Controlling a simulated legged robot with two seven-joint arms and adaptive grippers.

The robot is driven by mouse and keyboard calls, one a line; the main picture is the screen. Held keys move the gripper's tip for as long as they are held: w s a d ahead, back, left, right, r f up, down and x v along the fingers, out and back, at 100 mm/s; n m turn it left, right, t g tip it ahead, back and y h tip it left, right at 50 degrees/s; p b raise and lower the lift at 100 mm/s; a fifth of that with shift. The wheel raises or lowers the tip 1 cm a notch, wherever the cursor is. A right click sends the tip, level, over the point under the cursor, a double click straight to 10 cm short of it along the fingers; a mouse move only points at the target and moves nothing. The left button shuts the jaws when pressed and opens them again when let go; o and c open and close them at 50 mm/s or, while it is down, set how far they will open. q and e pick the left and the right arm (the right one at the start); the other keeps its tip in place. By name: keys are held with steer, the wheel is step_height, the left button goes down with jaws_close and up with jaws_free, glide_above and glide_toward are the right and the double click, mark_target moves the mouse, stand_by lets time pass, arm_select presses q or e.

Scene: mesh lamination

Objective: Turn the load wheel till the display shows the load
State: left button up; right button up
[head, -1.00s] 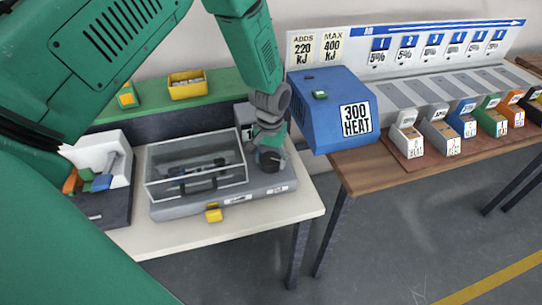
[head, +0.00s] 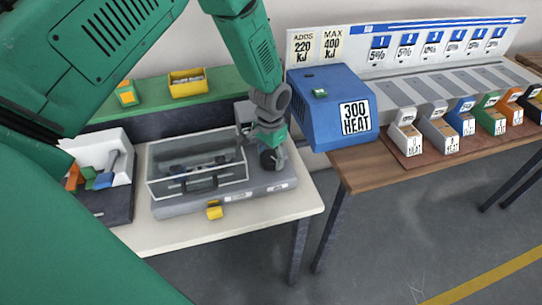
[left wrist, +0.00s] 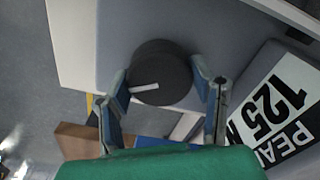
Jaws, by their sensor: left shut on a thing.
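The load wheel (left wrist: 160,73) is a black round knob with a white mark on its top. It sits at the right end of a grey machine base (head: 235,200) and also shows in the head view (head: 267,160). My left gripper (left wrist: 168,84) has its two fingers on opposite sides of the wheel, shut on it. In the head view the left gripper (head: 271,150) hides part of the wheel. The display (left wrist: 280,105) lies right of the wheel in the wrist view; it reads "125" with "PEA" beside it, partly cut off. My right gripper is not in view.
A clear-walled box with a handle (head: 201,184) stands on the base, left of the wheel. A blue box (head: 318,128) marked "300 HEAT" stands close right of my left gripper. A yellow block (head: 214,210) is at the base's front. A white tray (head: 95,160) is at left.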

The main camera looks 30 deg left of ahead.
mark_target(271, 155)
arm_select(q)
steer(key=shift+w, duration=0.15)
steer(key=o, duration=1.2)
steer(key=shift+c, duration=0.2)
steer(key=shift+r, duration=0.15)
step_height(271, 155, up, 12)
steer(key=shift+f, duration=0.25)
steer(key=shift+a, duration=0.1)
